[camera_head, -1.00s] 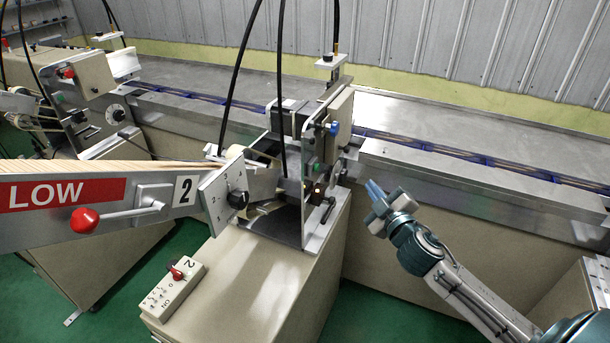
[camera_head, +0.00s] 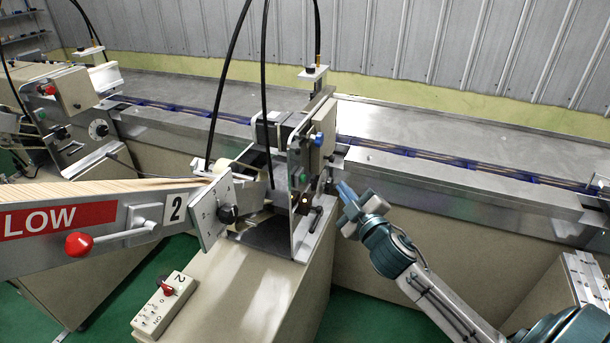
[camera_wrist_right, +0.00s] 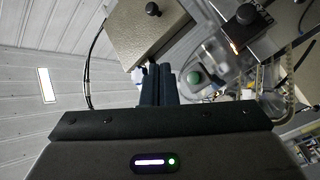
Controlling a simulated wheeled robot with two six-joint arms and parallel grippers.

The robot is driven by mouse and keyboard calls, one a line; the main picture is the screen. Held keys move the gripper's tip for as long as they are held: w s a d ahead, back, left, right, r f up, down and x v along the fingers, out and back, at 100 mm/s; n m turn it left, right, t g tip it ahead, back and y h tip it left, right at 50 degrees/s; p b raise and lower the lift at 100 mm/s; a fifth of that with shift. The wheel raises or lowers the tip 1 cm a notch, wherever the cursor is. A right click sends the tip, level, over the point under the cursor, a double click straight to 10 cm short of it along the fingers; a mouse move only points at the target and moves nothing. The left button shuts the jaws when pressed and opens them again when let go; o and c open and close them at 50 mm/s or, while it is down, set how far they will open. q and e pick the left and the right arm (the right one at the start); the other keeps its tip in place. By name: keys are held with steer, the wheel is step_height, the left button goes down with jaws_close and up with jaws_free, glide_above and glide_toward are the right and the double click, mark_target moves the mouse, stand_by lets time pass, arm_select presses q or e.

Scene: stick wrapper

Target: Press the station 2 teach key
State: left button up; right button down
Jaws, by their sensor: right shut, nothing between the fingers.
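The station 2 head (camera_head: 300,185) is an upright metal plate with small controls, behind the arm marked "2". It carries a blue knob (camera_head: 318,139), a green button (camera_head: 304,178) and a small amber-lit dark box (camera_head: 307,200). I cannot read which control is the teach key. My right gripper (camera_head: 344,190) is shut and empty, just right of the plate and apart from it. In the right wrist view its fingers (camera_wrist_right: 158,84) point towards the head, with the green button (camera_wrist_right: 193,77) just right of the tips and the amber-lit box (camera_wrist_right: 238,42) farther right. My left gripper is out of view.
A cream box (camera_wrist_right: 150,28) with a black knob is above the fingertips in the wrist view. A steel conveyor table (camera_head: 430,190) runs behind. Black cables hang over the head.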

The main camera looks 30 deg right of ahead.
mark_target(303, 178)
steer(key=w+a+p, duration=0.3)
steer(key=w+a, duration=0.1)
steer(key=w, duration=0.1)
steer(key=shift+a, duration=0.15)
steer(key=shift+s, duration=0.1)
steer(key=shift+r, duration=0.1)
stand_by(1.9)
steer(key=shift+w+a+p, duration=0.25)
steer(key=shift+w+p, duration=0.1)
